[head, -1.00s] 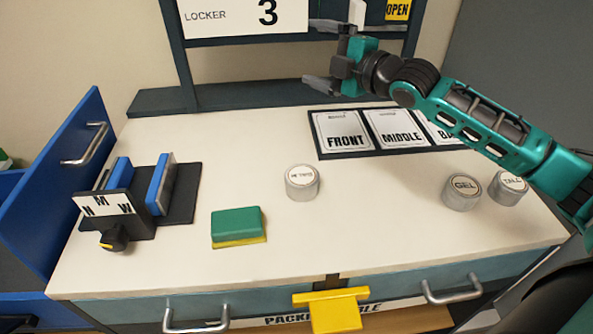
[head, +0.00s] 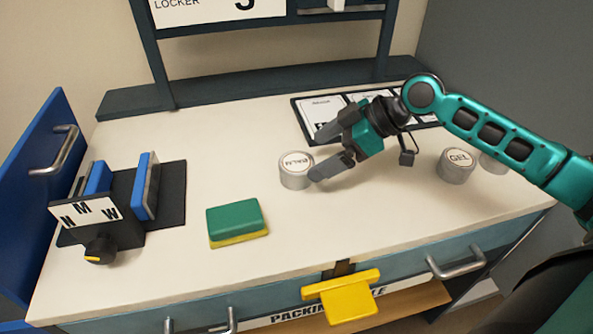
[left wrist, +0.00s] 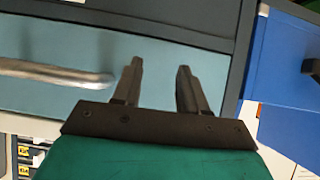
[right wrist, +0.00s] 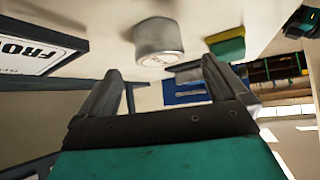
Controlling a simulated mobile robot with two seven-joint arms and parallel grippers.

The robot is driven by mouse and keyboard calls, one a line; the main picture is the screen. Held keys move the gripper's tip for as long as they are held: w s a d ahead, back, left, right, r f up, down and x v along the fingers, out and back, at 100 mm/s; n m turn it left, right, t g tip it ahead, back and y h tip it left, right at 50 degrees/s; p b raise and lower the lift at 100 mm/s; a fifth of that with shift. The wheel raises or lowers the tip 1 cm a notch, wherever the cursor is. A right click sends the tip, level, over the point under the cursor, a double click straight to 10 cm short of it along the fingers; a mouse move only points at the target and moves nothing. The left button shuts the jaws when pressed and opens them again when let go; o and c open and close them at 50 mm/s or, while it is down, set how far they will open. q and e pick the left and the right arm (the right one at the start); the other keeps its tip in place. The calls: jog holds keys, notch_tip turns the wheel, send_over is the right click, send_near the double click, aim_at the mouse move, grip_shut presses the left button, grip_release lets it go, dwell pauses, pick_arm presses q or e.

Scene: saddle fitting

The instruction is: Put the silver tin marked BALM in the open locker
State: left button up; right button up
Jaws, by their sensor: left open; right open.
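A round silver tin (head: 296,180) stands on the white table. Its white lid label seems to read BALM, though the letters are turned and small. My right gripper (head: 322,152) is open and empty, just right of the tin, fingers pointing toward it. In the right wrist view the tin (right wrist: 158,42) lies beyond the open fingertips (right wrist: 162,68), apart from them. The open locker is mostly cut off at the top edge; a compartment (head: 350,14) shows right of the LOCKER plate (head: 215,8). My left gripper (left wrist: 159,68) is open and empty before a light-blue drawer front (left wrist: 215,65).
A GEL tin (head: 457,166) and another tin (head: 493,162) stand at the right, partly behind my right arm. A green and yellow sponge (head: 236,222) lies left of the silver tin. A card board (head: 305,118) lies behind. A dial stand (head: 125,215) is at left.

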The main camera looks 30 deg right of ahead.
aim_at(297, 162)
jog(key=x, duration=0.3)
jog(key=shift+r+b+x, duration=0.25)
jog(key=shift+b+x, duration=0.25)
jog(key=shift+x, duration=2.25)
jog(key=shift+w+a, duration=0.1)
jog(key=shift+w, duration=0.1)
jog(key=shift+c, duration=0.4)
jog(key=shift+r, duration=0.1)
jog(key=c, duration=1.1)
